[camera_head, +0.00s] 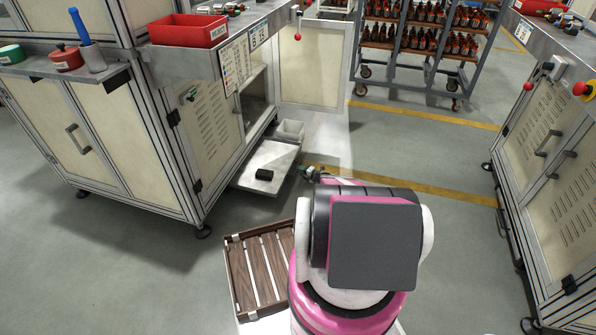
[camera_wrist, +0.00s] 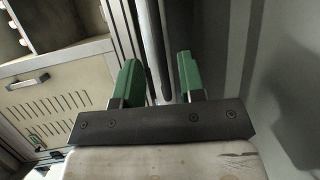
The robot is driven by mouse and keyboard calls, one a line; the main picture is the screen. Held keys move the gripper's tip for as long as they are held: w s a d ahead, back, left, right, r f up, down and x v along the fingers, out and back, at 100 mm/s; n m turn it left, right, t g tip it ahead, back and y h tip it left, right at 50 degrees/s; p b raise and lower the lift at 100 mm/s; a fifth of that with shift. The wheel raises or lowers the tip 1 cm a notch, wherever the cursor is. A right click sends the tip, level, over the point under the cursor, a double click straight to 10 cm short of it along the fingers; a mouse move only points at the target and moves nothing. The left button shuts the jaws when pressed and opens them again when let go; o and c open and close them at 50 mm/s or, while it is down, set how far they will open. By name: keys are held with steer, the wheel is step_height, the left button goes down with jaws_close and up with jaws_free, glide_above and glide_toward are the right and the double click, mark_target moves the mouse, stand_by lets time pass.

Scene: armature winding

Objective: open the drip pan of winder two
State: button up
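At the left machine, a low flat pale pan (camera_head: 270,156) stands out from under the open cabinet, close above the floor. It looks like the drip pan; which winder this is, I cannot read. A small black block (camera_head: 264,175) lies on it. My gripper (camera_head: 312,172) is small and partly hidden by my arm, beside the pan's right end. In the wrist view my two green fingers (camera_wrist: 158,78) are apart, with no object clearly held. A long grey bar or edge (camera_wrist: 152,35) runs beyond and between them; whether they touch it, I cannot tell.
The cabinet door (camera_head: 312,68) stands open above my gripper. A pale bin (camera_head: 290,131) sits behind the pan. A wooden slatted crate (camera_head: 258,268) lies on the floor left of my arm. Another machine (camera_head: 560,160) stands at right. The floor between (camera_head: 420,150) is clear.

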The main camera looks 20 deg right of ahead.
steer(key=v, duration=0.6)
